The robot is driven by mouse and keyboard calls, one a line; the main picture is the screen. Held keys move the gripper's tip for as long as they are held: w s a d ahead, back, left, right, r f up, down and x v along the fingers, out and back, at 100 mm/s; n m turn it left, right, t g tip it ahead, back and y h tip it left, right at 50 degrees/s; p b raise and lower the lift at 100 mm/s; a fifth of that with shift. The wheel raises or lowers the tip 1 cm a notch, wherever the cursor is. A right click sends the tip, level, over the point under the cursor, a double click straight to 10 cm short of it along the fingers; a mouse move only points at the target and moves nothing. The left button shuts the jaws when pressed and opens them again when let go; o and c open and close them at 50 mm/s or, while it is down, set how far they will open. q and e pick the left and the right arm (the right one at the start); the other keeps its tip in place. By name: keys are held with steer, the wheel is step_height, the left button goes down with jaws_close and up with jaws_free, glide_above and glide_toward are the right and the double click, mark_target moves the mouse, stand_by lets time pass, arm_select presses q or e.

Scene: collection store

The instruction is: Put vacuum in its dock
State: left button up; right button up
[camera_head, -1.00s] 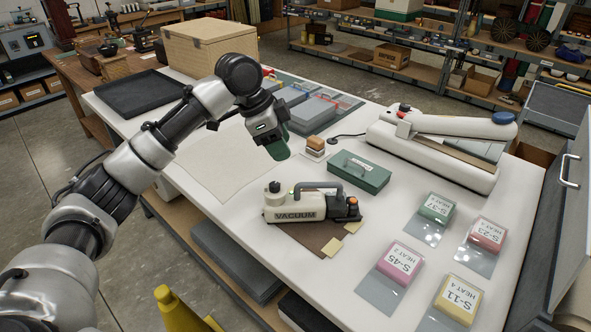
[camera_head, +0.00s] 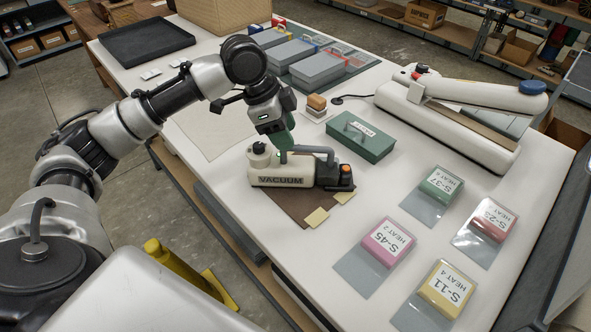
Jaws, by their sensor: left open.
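The vacuum (camera_head: 280,181) is a cream and dark grey hand unit labelled VACUUM. It lies on the white table, partly on a brown mat (camera_head: 296,207). My left gripper (camera_head: 283,150) points down right at the vacuum's handle, above its cream body. The gripper is open, though its fingertips are small and partly hidden. I cannot tell whether they touch the handle. No dock can be clearly made out; the brown mat under the vacuum carries two pale yellow tabs. My right gripper is not in view.
A green box (camera_head: 361,137) and small stacked blocks (camera_head: 316,104) stand just behind the vacuum. A large white sealer (camera_head: 455,110) is at the back right. Several labelled pouches, including pink S-45 (camera_head: 388,241), lie at the right front. Grey lidded boxes (camera_head: 322,70) stand behind.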

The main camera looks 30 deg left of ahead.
mark_target(302, 164)
arm_select(q)
steer(key=x, duration=0.4)
steer(key=shift+w+a, duration=0.15)
steer(key=shift+w+f, duration=0.1)
steer(key=shift+f, duration=0.15)
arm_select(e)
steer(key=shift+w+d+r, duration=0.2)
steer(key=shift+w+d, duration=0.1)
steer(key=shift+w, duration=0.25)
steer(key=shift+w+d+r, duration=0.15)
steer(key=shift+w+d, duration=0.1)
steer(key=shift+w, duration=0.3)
arm_select(q)
steer(key=shift+c, duration=0.2)
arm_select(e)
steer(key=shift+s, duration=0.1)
arm_select(q)
steer(key=c, duration=0.5)
jaws_close()
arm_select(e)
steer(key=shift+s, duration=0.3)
arm_select(q)
steer(key=shift+r, duration=0.1)
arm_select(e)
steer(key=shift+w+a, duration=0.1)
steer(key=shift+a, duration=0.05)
